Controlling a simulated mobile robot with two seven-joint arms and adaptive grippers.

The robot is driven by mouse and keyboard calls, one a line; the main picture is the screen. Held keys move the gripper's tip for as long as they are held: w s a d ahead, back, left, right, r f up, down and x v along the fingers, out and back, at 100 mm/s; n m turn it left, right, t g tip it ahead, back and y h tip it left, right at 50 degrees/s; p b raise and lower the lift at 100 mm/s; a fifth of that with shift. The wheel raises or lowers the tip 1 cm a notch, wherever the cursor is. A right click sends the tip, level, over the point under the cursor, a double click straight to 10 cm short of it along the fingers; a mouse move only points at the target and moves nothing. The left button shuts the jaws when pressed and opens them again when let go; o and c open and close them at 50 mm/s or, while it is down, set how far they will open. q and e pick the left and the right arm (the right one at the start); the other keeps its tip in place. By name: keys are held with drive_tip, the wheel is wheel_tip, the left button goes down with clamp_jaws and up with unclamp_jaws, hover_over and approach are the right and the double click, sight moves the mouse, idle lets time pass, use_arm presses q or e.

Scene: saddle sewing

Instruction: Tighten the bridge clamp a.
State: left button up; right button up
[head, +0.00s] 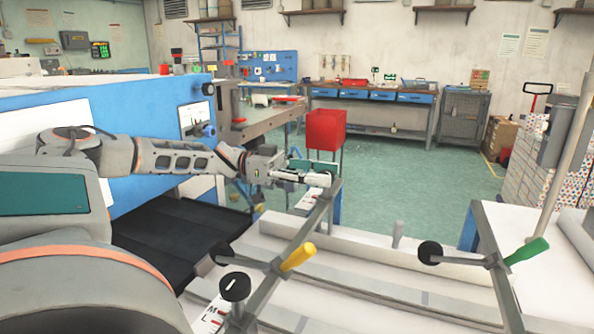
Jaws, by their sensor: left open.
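My left gripper (326,180) reaches in from the left, with its fingers at the far end of a grey metal bridge bar (290,245). It is open; the fingers are small, and I cannot tell whether they touch anything. A clamp with a yellow handle (298,257) and a black round pad (221,253) sits across this bar, nearer to me. A black knob (235,287) stands at the bar's near end. A second clamp with a green handle (527,250) sits on another bar at the right. No label shows which is clamp a. My right gripper is not in view.
White layered sheets (350,300) lie under the bars. A blue machine (120,140) stands behind my left arm. A red bin (325,129) stands beyond the gripper. Open green floor (400,180) lies behind, before a workbench (375,97). A grey post (565,130) rises at the right.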

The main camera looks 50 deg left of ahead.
use_arm(q)
drive_tip(key=v, duration=1.1)
